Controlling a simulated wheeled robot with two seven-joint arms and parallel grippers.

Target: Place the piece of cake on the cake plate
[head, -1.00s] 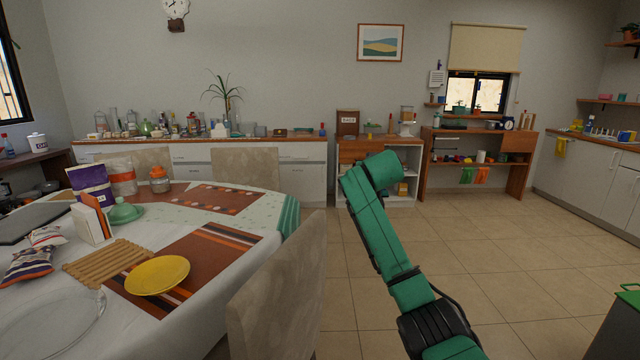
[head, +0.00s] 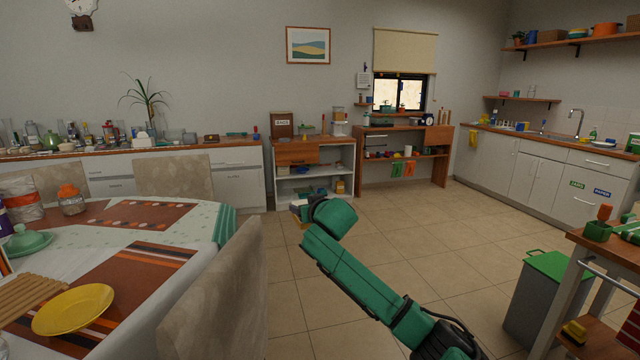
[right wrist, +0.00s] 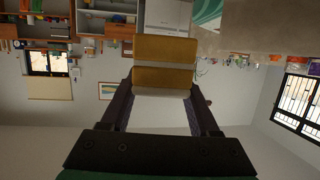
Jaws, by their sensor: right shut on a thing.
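The piece of cake (right wrist: 165,77), with golden-brown layers and pale cream bands, is between the two dark fingers of my right gripper (right wrist: 163,92) in the right wrist view. The gripper is shut on it and holds it in the air. In the head view my green right arm reaches over the floor right of the table, and its forearm largely hides the gripper and cake. A round yellow plate (head: 73,309) lies empty at the lower left on the dining table; I cannot tell whether it is the cake plate. My left gripper is not in view.
A chair back (head: 222,290) stands between the table and my right arm. A wooden slatted mat (head: 25,297) and a green domed lid (head: 28,240) lie near the plate. A grey bin with green lid (head: 540,295) and a trolley (head: 590,245) are at right. Middle floor is clear.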

